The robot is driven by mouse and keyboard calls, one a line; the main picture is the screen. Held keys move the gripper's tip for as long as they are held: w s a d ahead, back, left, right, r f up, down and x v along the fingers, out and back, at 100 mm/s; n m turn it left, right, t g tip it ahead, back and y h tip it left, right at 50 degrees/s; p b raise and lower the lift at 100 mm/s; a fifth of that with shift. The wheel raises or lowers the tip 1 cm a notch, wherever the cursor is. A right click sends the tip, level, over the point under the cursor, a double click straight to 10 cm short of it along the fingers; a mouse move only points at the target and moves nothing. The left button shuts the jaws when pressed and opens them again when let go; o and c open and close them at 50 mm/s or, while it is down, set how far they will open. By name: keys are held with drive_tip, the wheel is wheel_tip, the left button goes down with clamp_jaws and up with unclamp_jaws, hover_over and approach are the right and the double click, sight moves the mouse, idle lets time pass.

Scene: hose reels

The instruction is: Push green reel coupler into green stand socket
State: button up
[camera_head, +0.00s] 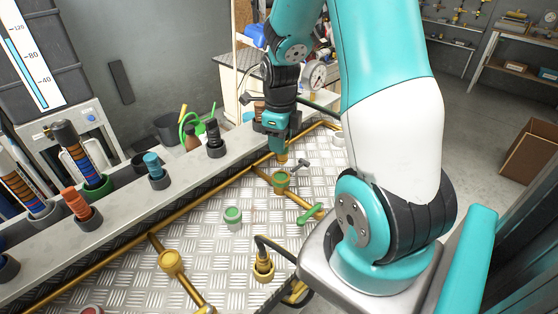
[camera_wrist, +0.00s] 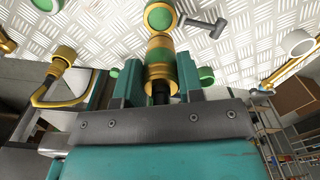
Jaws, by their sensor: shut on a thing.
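My gripper (camera_head: 282,143) is shut on the green reel coupler (camera_head: 282,158), a brass cylinder pointing down. In the wrist view, the coupler (camera_wrist: 159,52), with a green band, stands between the two teal fingers of my gripper (camera_wrist: 158,85). The green stand socket (camera_head: 281,183) is brass with a green top, on a brass pipe just below the coupler. It also shows in the wrist view (camera_wrist: 160,16), straight beyond the coupler's tip. The two look nearly in line; I cannot tell whether they touch.
A grey lever (camera_head: 300,164) sticks out beside the socket. A green handle (camera_head: 311,214) lies along the pipe. A white-and-green fitting (camera_head: 233,218) and a yellow-collared fitting (camera_head: 263,265) stand on the tread plate (camera_head: 205,240). A grey ledge (camera_head: 135,205) with several holders runs left.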

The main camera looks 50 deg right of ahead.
sight(280, 162)
wheel_tip(280, 162, down, 7)
drive_tip(key=shift+f+p, duration=0.2)
drive_tip(key=shift+p, duration=0.15)
drive_tip(key=o, duration=1)
